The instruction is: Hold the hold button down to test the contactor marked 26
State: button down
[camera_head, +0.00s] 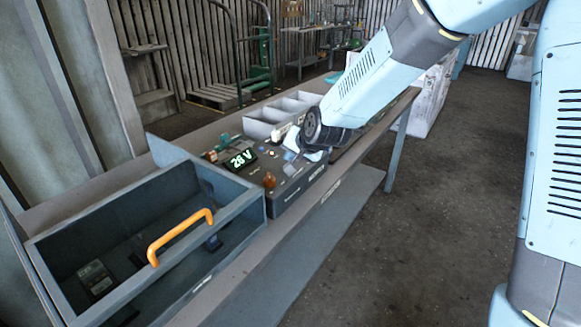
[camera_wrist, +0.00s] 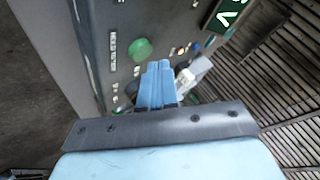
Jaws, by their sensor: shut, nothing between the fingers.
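The dark grey test panel (camera_head: 290,195) stands on the bench; its lit display (camera_head: 240,159) seems to read 26 V, and part of it shows in the wrist view (camera_wrist: 228,14). A round green button (camera_wrist: 140,49) sits on the panel, beside and slightly beyond my fingertips. My gripper (camera_wrist: 158,64) is shut and empty, its blue fingers close over the panel; I cannot tell whether they touch it. In the head view my wrist partly hides the panel's far end. A pale block (camera_wrist: 188,78) is right of the fingers. I can read no 26 mark on any contactor.
A grey open bin (camera_head: 240,205) with an orange handle (camera_head: 180,236) stands at the near left, with dark blocks (camera_head: 96,280) inside. An orange-red knob (camera_head: 269,180) stands up from the panel. A divided grey tray (camera_head: 262,129) is behind it. The floor at right is clear.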

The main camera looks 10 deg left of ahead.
jog(key=shift+f, duration=0.1)
dwell(0.5)
jog(key=shift+f, duration=0.3)
jog(key=shift+f, duration=0.4)
dwell(2.2)
jog(key=shift+r, duration=0.15)
dwell(0.5)
jog(key=shift+r, duration=0.7)
jog(key=shift+r, duration=2.5)
